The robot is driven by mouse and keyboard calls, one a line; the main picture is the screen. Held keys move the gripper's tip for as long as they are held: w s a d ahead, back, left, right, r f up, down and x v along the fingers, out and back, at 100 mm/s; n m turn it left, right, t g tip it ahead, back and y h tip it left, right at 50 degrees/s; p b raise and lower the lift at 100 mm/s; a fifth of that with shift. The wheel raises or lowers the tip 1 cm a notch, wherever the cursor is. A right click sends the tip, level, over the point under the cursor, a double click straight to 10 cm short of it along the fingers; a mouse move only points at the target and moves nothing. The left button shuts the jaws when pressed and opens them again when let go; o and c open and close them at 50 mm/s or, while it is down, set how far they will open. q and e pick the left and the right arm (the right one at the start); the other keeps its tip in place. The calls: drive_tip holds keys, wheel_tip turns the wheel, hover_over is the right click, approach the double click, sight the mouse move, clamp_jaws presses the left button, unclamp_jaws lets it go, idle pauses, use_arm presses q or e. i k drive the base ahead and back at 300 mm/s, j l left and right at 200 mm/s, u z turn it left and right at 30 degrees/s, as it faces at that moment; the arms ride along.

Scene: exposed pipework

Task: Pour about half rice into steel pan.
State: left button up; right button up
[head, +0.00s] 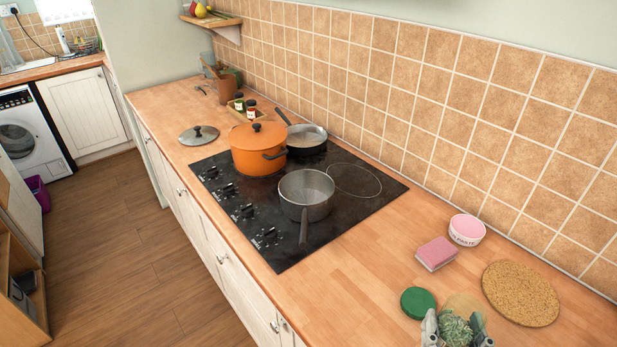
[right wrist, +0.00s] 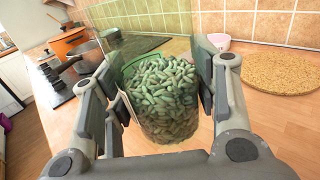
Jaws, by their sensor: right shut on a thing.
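My right gripper (head: 458,338) is at the bottom edge of the head view, over the counter's near end. It is shut on a clear jar of rice (right wrist: 160,98), with one finger on each side. Pale greenish grains fill most of the jar, and its top looks open. The jar's top also shows between the fingers in the head view (head: 457,325). The steel pan (head: 306,193) sits on the black hob's front burner, well ahead of the gripper, its handle towards me. It shows at the left of the right wrist view (right wrist: 84,55). My left gripper is out of view.
An orange pot (head: 258,150) stands behind the steel pan, with a dark frying pan (head: 306,139) beside it. A green lid (head: 418,302), a pink sponge (head: 436,253), a pink-topped bowl (head: 467,229) and a cork mat (head: 520,293) lie near the jar. Counter between sponge and hob is clear.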

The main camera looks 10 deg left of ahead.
sight(307, 195)
drive_tip(key=i+j+z, duration=0.2)
drive_tip(key=j, duration=0.15)
drive_tip(key=j+z, duration=0.15)
drive_tip(key=j, duration=0.2)
drive_tip(key=i+j+z, duration=0.2)
drive_tip(key=j, duration=0.2)
drive_tip(key=j+z, duration=0.2)
drive_tip(key=j, duration=0.2)
drive_tip(key=i, duration=0.05)
